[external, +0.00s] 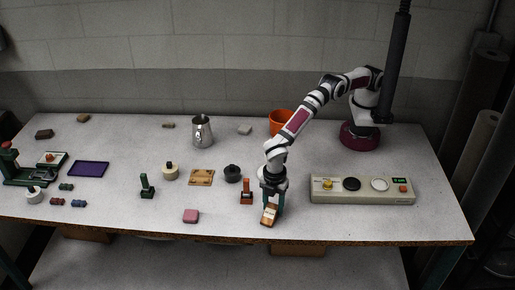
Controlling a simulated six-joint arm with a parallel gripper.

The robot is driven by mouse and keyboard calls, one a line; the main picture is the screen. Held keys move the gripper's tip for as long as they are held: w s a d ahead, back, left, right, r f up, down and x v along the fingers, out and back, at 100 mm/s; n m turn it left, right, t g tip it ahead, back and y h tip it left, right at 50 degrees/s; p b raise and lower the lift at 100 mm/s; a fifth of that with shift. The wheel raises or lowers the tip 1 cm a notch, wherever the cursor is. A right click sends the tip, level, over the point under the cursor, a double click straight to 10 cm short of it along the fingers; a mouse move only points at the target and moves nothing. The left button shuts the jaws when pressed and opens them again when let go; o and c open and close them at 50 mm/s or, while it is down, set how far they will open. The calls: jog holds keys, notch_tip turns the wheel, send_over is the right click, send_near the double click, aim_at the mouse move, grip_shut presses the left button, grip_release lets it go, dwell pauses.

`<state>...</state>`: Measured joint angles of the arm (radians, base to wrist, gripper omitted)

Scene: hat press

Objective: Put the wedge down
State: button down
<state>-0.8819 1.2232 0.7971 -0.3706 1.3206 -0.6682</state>
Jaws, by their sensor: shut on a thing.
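My gripper (273,204) points down near the front edge of the table, right of centre. It is shut on the wedge (269,215), a small brown wooden block with a pale top that sits tilted between the fingers. The fingers hide part of the wedge. I cannot tell whether its lower end touches the table (330,224) or hangs just above it.
An orange-red stand (246,192) is close left of my gripper, and a dark round pot (233,173) is behind it. A beige control panel (362,189) stands to the right. Bare table lies between pink block and gripper.

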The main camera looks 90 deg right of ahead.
jog(key=shift+c, duration=1.7)
grip_release()
